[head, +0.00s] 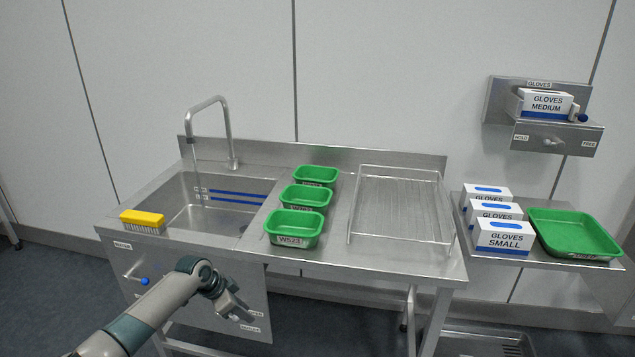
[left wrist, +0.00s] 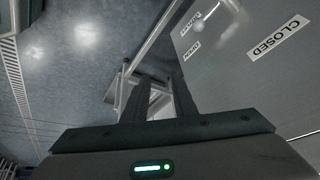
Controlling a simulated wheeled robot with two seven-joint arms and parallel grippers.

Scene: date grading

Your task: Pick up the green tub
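Three green tubs stand in a row on the steel counter between the sink and the wire rack in the head view: a front tub (head: 290,240) labelled W533, a middle tub (head: 303,206) and a back tub (head: 314,183). The labels of the other two are too small or covered to read. My left gripper (head: 243,311) is in front of the sink cabinet, below the counter edge and apart from all the tubs. In the left wrist view its two dark fingers (left wrist: 160,92) stand apart with nothing between them. My right gripper is not in view.
A wire rack (head: 400,238) stands right of the tubs. Several glove boxes (head: 503,236) and a green tray (head: 573,246) sit on the right shelf.

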